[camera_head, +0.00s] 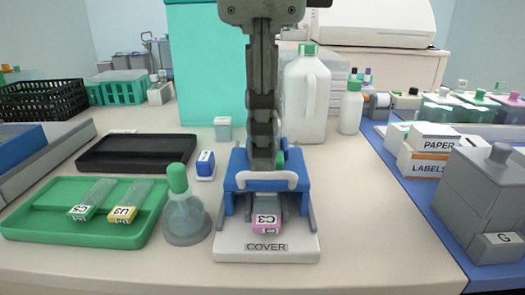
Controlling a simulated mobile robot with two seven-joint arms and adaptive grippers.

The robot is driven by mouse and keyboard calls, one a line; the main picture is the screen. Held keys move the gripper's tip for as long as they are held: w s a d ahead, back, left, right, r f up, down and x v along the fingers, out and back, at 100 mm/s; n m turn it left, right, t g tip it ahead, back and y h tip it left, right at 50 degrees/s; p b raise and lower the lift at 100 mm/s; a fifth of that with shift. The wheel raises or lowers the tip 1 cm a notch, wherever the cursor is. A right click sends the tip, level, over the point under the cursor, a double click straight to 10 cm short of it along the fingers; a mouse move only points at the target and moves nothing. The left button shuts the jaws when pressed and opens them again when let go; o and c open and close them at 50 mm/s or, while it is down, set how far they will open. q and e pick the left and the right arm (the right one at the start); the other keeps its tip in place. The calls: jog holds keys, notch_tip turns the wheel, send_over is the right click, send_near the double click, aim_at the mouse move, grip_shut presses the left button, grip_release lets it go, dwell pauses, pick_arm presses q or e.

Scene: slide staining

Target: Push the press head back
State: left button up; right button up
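The press stands at the front middle of the table, with a white base (266,248) marked COVER. Its blue press head (237,180) has a white handle bar (290,181) across the front. A slide with a pink label marked C3 (266,223) lies on the base under the head. My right gripper (264,158) points straight down from above, its fingertips at or just behind the handle bar. I see it edge-on, so its opening is hidden, and I cannot tell whether it touches the head. My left gripper is not in view.
A flask with a green cap (184,222) stands close left of the press. A green tray (50,228) with two slides and a black tray (135,152) lie further left. A white jug (305,100) stands behind. The table right of the press is clear up to a blue mat (436,205).

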aim_at(262, 176)
jog(key=shift+w+f, duration=0.2)
jog(key=shift+f, duration=0.6)
jog(key=shift+w+f, duration=0.15)
jog(key=shift+f, duration=0.65)
jog(key=shift+c, duration=0.5)
grip_shut()
